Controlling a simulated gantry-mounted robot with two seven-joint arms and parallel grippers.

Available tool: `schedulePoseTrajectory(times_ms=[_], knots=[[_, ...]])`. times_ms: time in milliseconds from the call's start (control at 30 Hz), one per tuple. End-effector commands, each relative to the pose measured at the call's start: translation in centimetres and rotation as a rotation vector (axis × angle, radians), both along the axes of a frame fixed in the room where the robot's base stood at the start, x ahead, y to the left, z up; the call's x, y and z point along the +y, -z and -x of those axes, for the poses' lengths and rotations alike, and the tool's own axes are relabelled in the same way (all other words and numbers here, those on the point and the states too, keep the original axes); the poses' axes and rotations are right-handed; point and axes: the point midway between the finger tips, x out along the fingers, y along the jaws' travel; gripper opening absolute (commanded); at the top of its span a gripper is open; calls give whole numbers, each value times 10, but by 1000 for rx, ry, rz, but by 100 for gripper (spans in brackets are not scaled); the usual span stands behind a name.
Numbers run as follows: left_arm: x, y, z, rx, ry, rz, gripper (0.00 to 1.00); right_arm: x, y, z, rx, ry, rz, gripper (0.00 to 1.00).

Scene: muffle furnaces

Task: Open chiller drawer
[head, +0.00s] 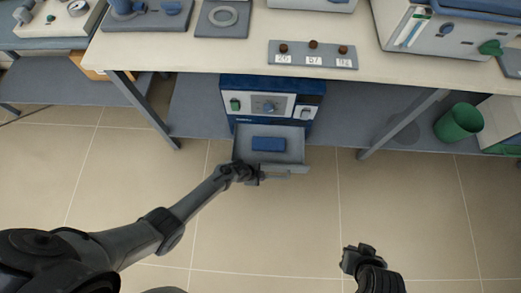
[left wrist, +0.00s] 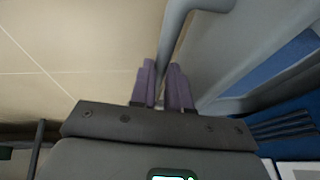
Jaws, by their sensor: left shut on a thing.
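The chiller (head: 229,83) is a blue and white unit under the table. Its grey drawer (head: 296,158) stands pulled out toward me, with a blue block (head: 268,144) inside. The drawer handle (head: 281,177) is a grey bar on the drawer front. My left gripper (head: 257,177) is at the left part of the handle. In the left wrist view its purple fingers (left wrist: 164,88) are shut on the handle bar (left wrist: 177,28). My right gripper (head: 360,254) is empty above the floor, away from the chiller; its jaw opening is unclear.
The tabletop (head: 185,52) above the chiller holds a grey board with three small brown pieces (head: 312,58). Table legs (head: 145,108) stand on both sides of the chiller. A green bin (head: 459,122) is at the right. The tiled floor before the drawer is clear.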

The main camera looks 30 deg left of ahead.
Motion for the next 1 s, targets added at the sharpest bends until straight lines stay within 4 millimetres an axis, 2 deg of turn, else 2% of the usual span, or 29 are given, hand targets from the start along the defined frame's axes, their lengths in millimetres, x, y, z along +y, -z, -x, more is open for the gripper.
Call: schedulePoseTrajectory(times_ms=[433, 467, 600, 633, 1000], knots=[[-1, 1, 5, 2, -1, -1, 0, 0, -2, 0, 2, -2, 2, 0], [-1, 1, 5, 2, -1, -1, 18, -1, -2, 0, 2, -1, 3, 0], [-1, 1, 5, 2, -1, -1, 40, -2, -2, 0, 1, -4, 7, 0], [-1, 1, 5, 2, -1, 0, 42, -2, -2, 0, 2, -5, 8, 0], [0, -4, 6, 0, 0, -1, 42, -2, -6, 0, 2, -6, 10, 0]])
